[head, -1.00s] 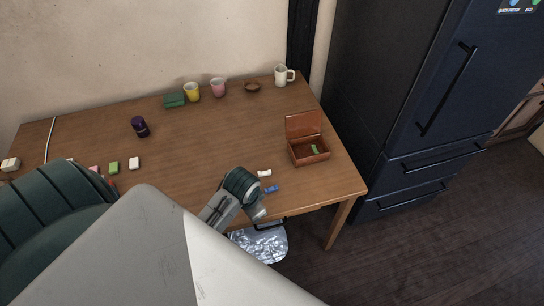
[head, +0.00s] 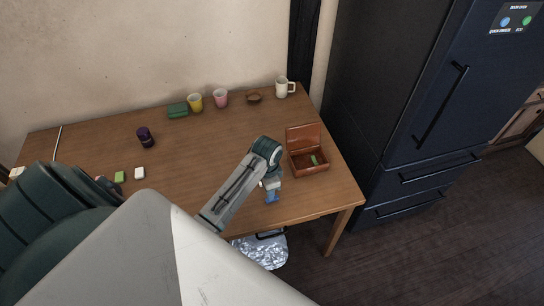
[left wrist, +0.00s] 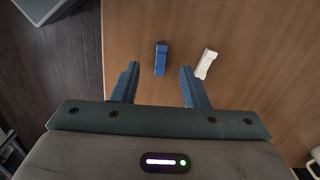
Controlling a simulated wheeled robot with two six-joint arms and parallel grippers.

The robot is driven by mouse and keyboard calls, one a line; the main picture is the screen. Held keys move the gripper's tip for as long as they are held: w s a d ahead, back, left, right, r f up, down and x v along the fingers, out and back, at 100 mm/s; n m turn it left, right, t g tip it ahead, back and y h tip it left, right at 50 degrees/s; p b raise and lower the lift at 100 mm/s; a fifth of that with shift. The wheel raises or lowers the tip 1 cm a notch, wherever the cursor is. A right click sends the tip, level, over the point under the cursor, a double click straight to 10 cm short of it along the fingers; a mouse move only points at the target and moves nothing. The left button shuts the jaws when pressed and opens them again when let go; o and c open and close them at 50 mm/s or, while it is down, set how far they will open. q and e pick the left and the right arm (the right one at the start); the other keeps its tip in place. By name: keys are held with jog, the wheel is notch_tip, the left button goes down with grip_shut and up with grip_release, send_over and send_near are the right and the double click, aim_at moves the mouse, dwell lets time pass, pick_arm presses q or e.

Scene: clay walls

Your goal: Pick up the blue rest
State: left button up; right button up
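The blue rest (left wrist: 161,58) lies on the wooden table near its front edge. In the left wrist view it is just beyond my left gripper (left wrist: 159,70), lined up with the gap between the two blue fingers. The gripper is open and empty, pointing down at the table. In the head view my left gripper (head: 272,192) is over the front edge of the table, where its blue fingers and the blue rest are hard to tell apart. My right gripper is not in view.
A white rest (left wrist: 207,64) lies just right of the blue one. An open brown box (head: 309,167) with a green piece inside stands to the right. Cups, a purple jar (head: 145,137) and small blocks are farther away. A dark fridge (head: 410,110) stands right of the table.

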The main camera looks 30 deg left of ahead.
pick_arm(q)
jog(key=shift+f, duration=0.7)
notch_tip(320, 180, down, 5)
jog(key=shift+a+r+p, duration=0.1)
jog(key=shift+r+p, duration=0.1)
jog(key=shift+p, duration=0.85)
jog(key=shift+w+f, duration=0.1)
jog(key=shift+f, duration=0.25)
jog(key=shift+c, duration=0.4)
grip_shut()
